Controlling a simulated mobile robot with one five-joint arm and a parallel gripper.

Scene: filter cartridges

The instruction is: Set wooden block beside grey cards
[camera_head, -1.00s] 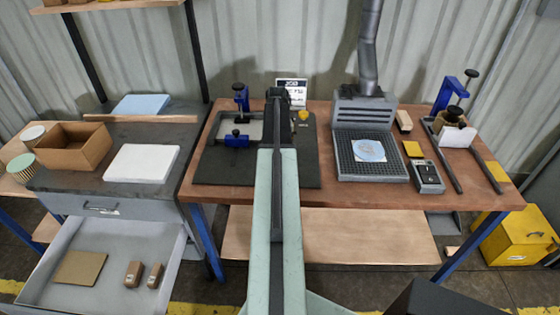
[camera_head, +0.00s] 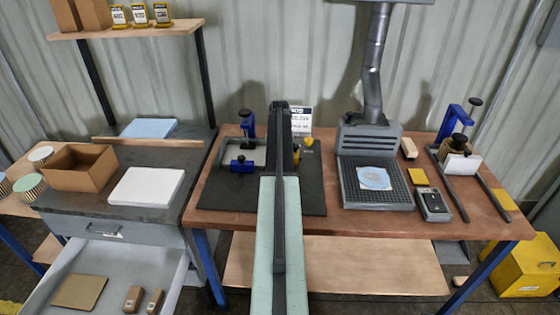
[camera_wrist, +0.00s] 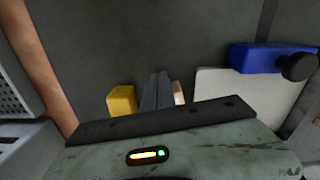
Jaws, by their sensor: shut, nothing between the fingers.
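My gripper (camera_head: 280,106) is at the far end of my outstretched arm, over the black mat (camera_head: 220,200) on the bench; its fingers also show in the wrist view (camera_wrist: 158,90), shut and empty. A small pale wood-coloured piece (camera_wrist: 180,93) shows just right of the fingers there, mostly hidden. A beige block (camera_head: 409,147) lies at the bench's back, right of the grey extractor. Two brown blocks, one left (camera_head: 132,298) and one right (camera_head: 155,300), lie in the open drawer. I cannot tell which is the wooden block. I cannot make out any grey cards for sure.
A blue clamp (camera_head: 242,166) with a pale plate is left of my arm; a yellow piece (camera_head: 308,142) is right of it. The grey extractor (camera_head: 375,185), a meter (camera_head: 433,204) and a rail fixture (camera_head: 457,166) fill the right. An open box (camera_head: 80,168) stands left.

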